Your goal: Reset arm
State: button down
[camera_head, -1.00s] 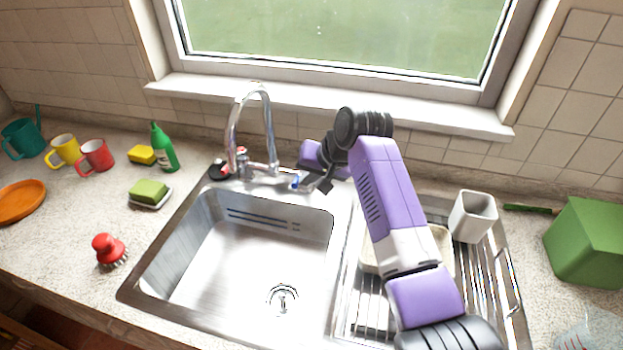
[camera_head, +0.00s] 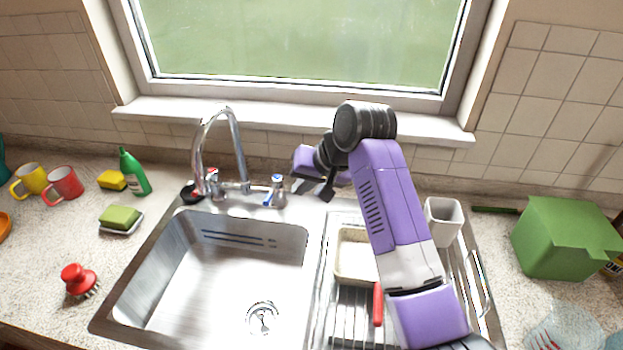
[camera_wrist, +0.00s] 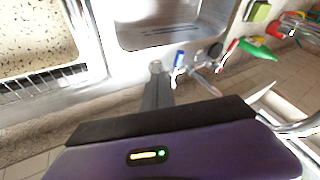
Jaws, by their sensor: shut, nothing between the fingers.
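My arm reaches over the drainboard on the right of the sink, with its purple links in front of the rack. My gripper (camera_head: 326,193) hangs behind the sink's back right corner, to the right of the blue-marked tap handle (camera_head: 277,191) and apart from it. In the wrist view the dark fingers (camera_wrist: 157,72) are together with nothing between them, pointing toward the sink edge. The blue-marked handle (camera_wrist: 179,61) shows just to the right of them.
The steel sink (camera_head: 140,293) is empty, with a curved faucet (camera_head: 239,150) behind it. A beige tray (camera_head: 352,262) and a white cup (camera_head: 443,222) stand on the drainboard. A green box (camera_head: 562,240) is at right. Sponges, a green bottle (camera_head: 134,172) and mugs stand at left.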

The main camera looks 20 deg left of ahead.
jog(key=w+d+r+t+y, duration=0.25)
jog(key=w+r+t, duration=0.35)
jog(key=r, duration=0.4)
jog(key=s+d+f+m+t+h+b, duration=0.1)
jog(key=s+d+f+m+t, duration=0.1)
jog(key=s+d+f+t, duration=0.4)
jog(key=s+d+f+m+t+h, duration=0.1)
jog(key=s+d+f+t+h, duration=0.1)
jog(key=s+d+f, duration=0.7)
jog(key=s+d+h, duration=0.2)
jog(key=s+d, duration=0.4)
jog(key=s, duration=0.6)
jog(key=s+d+f+g+h, duration=0.1)
jog(key=s+d, duration=0.6)
jog(key=s, duration=0.6)
jog(key=s+d+f+m+g+h, duration=0.1)
jog(key=s+d+h, duration=0.1)
jog(key=s+d, duration=0.5)
jog(key=s, duration=0.6)
jog(key=shift+d+h+b, duration=0.25)
jog(key=shift+h+b, duration=0.1)
jog(key=shift+b, duration=0.05)
jog(key=shift+s, duration=0.1)
